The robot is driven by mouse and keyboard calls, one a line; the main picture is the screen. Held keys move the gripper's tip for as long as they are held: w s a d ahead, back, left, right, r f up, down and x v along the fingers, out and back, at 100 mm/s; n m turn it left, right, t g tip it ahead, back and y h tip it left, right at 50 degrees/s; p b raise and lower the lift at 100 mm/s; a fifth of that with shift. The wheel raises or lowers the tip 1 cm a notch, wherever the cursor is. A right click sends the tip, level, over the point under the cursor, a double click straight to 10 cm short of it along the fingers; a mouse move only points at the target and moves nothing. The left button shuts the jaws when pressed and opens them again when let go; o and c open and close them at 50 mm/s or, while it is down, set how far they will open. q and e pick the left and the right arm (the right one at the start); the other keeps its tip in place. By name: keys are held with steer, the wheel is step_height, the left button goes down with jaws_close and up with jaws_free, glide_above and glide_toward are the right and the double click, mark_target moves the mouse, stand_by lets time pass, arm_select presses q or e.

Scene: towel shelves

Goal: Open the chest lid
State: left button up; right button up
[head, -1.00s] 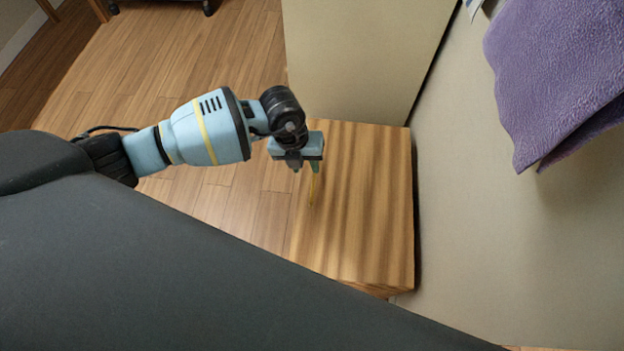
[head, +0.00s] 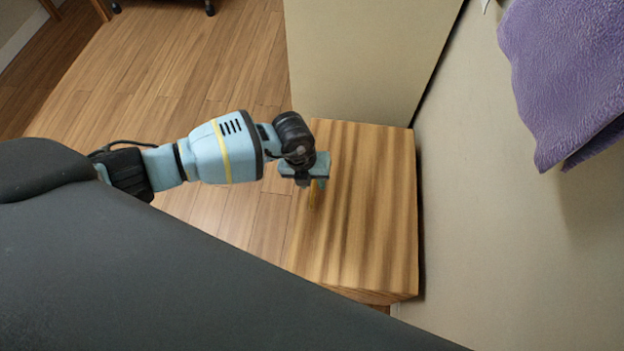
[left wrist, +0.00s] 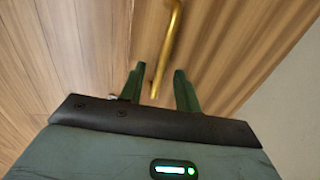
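The wooden chest (head: 365,215) stands against the beige wall, with its striped top facing up. A thin brass handle (head: 313,195) is at its left edge, and the handle also shows in the left wrist view (left wrist: 167,50). My left gripper (head: 317,184) is over that edge. In the left wrist view its two green fingers (left wrist: 160,88) are apart, and the near end of the handle lies between them. I see a gap beside the handle, so the fingers are not closed on it. My right gripper is not in view.
A beige panel (head: 365,60) stands behind the chest, and a beige wall (head: 490,200) runs along its right. A purple towel (head: 565,75) hangs at the upper right. Wooden floor (head: 200,70) is open on the left.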

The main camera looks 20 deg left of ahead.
arm_select(q)
steer(key=c, duration=0.6)
jaws_close()
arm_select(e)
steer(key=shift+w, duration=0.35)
arm_select(q)
steer(key=shift+r, duration=0.1)
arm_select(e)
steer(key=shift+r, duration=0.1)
